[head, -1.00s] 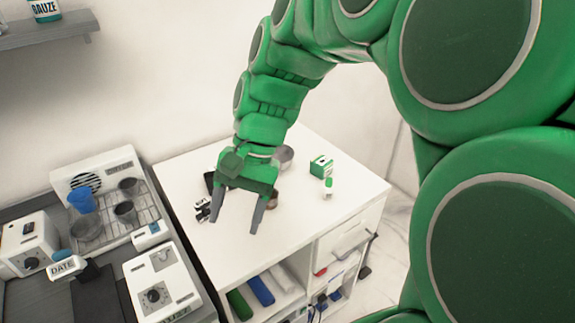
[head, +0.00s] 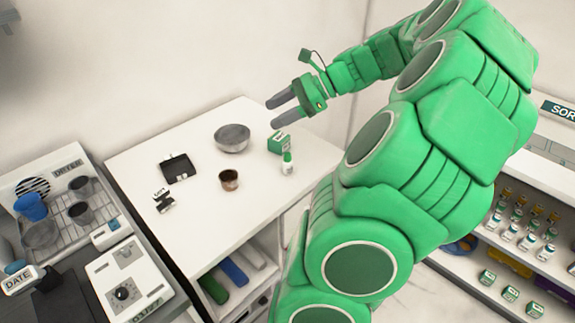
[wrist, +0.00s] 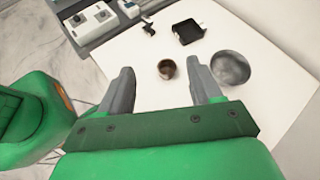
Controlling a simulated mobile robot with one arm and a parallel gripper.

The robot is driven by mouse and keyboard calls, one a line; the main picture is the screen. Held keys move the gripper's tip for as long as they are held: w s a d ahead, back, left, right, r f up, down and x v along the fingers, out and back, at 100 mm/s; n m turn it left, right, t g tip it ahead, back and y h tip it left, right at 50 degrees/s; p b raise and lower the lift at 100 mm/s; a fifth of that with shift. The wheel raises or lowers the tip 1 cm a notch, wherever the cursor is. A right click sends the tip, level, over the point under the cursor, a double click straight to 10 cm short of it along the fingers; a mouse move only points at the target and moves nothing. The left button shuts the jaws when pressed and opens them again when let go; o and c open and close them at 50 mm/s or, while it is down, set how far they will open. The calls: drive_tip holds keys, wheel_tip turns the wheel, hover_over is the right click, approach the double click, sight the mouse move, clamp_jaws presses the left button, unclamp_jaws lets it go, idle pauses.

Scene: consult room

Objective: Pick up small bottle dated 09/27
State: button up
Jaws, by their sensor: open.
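A small white bottle with a green cap (head: 287,164) stands upright on the white table, in front of a green-and-white box (head: 279,143). Any date on it is too small to read. Several more small bottles (head: 510,232) stand on the right shelf, their dates also unreadable. My gripper (head: 270,112) is open and empty above the table's back right part, apart from the bottle. In the wrist view my gripper (wrist: 160,67) spans the view of a brown cup, and the green-capped bottle does not show there.
A metal bowl (head: 232,138), a brown cup (head: 229,180), a black tray (head: 178,168) and a small black-and-white item (head: 163,201) are on the table (head: 190,235). Devices and a drying rack (head: 80,215) stand left. The right shelf also holds several small boxes (head: 510,293).

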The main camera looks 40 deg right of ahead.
drive_tip(key=s+d+f+m+t+h, duration=0.1)
drive_tip(key=s+d+m, duration=0.1)
drive_tip(key=d, duration=0.3)
drive_tip(key=s+d+f+m+t, duration=0.1)
drive_tip(key=d+m+t, duration=0.1)
drive_tip(key=d, duration=0.2)
approach(291, 161)
drive_tip(key=x, duration=0.3)
drive_tip(key=shift+w+a+r, duration=0.15)
drive_tip(key=shift+a+r, duration=0.05)
drive_tip(key=shift+w+f, duration=0.1)
drive_tip(key=shift+f, duration=0.4)
drive_tip(key=shift+x, duration=3.8)
drive_tip(key=shift+w+d+f, duration=0.1)
drive_tip(key=shift+d, duration=0.15)
drive_tip(key=c, duration=1)
drive_tip(key=shift+c, duration=0.2)
